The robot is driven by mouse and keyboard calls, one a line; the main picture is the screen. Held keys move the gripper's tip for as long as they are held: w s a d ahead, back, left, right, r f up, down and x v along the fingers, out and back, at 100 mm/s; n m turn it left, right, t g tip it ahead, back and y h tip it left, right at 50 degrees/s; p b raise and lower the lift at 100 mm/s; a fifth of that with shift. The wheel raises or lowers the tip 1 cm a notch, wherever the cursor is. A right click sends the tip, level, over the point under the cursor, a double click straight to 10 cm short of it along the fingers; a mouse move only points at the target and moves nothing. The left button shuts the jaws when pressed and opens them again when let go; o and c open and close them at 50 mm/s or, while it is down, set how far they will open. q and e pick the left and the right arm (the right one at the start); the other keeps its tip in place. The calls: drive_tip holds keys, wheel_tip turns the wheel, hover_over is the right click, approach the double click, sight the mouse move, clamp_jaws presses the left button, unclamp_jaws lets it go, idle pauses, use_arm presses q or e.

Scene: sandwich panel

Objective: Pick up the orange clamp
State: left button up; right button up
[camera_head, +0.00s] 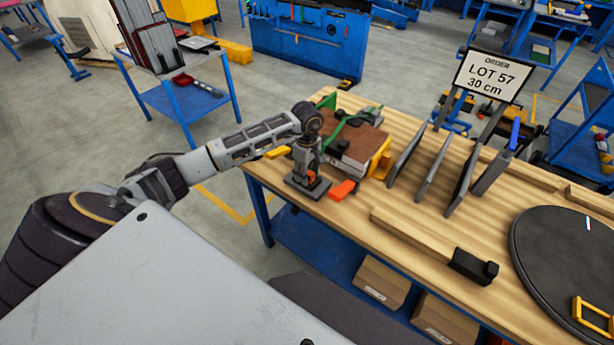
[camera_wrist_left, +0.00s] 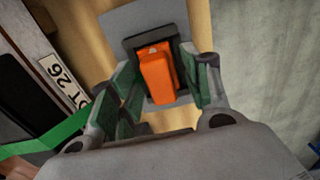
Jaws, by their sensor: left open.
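My left gripper (camera_head: 308,165) points down over the near left corner of the wooden workbench (camera_head: 440,235). Below it, an orange clamp (camera_head: 311,178) sits in a black holder on a grey plate (camera_head: 296,186). In the left wrist view, the orange clamp (camera_wrist_left: 157,78) stands between the green-padded fingers of my left gripper (camera_wrist_left: 162,88). The fingers are open, one on each side, and I cannot tell whether either touches it. The gripper partly hides the clamp in the head view. My right gripper is not in view.
An orange block (camera_head: 343,190) lies just right of the plate. Behind stands a brown-topped stack (camera_head: 358,142) with green and yellow clamps. Dark upright panels (camera_head: 432,168), a wooden bar (camera_head: 415,236) and a black disc (camera_head: 570,260) occupy the bench to the right.

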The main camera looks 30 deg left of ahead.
use_arm(q)
clamp_jaws()
idle(0.4)
drive_tip(key=shift+r, duration=0.1)
drive_tip(key=shift+r, duration=0.4)
wheel_tip(320, 180, up, 9)
drive_tip(key=shift+b, duration=0.85)
drive_tip(key=shift+r, duration=0.1)
drive_tip(key=shift+r+p, duration=1.35)
drive_tip(key=shift+r, duration=1.1)
